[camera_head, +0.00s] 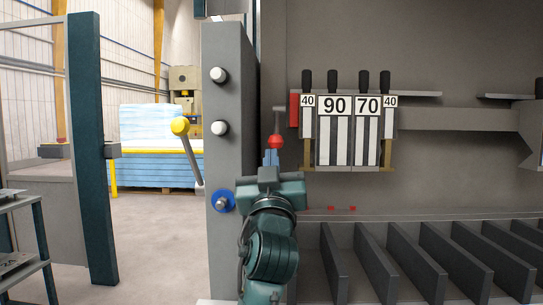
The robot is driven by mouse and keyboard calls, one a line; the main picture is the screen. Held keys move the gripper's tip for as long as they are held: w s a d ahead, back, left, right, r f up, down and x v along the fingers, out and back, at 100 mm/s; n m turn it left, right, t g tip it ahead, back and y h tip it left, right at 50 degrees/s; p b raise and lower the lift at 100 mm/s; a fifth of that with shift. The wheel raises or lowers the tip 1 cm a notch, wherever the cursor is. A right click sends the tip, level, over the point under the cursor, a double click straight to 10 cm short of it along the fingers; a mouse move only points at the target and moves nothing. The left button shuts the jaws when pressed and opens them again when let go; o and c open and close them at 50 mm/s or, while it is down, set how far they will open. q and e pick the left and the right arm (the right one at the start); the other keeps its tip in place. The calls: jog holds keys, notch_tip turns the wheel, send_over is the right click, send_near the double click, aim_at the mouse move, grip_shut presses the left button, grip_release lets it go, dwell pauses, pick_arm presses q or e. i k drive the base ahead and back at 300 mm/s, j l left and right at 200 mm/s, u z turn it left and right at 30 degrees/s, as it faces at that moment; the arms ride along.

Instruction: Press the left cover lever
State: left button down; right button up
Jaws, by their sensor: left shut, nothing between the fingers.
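A short lever with a red ball knob (275,142) hangs on the back panel, just left of the numbered tools. A longer lever with a yellow ball knob (180,126) slants beside the left side of the grey pillar. No label shows which one is the left cover lever. My left gripper (269,176) is just below the red knob, pointing away from the camera. It is shut and empty. Its fingertips are mostly hidden behind its body, so I cannot tell whether they touch the red-knobbed lever. My right gripper is not in view.
The grey pillar (224,100) with white knobs and a blue-ringed knob (223,201) stands left of my arm. Numbered tools (335,135) hang to the right. Slanted dark dividers (385,262) fill the lower right. Open floor lies left, before a blue stack (155,165).

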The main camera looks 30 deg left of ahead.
aim_at(180, 127)
jog(key=k+j, duration=0.2)
jog(key=k, duration=0.3)
jog(key=k+j, duration=0.2)
jog(key=k, duration=0.25)
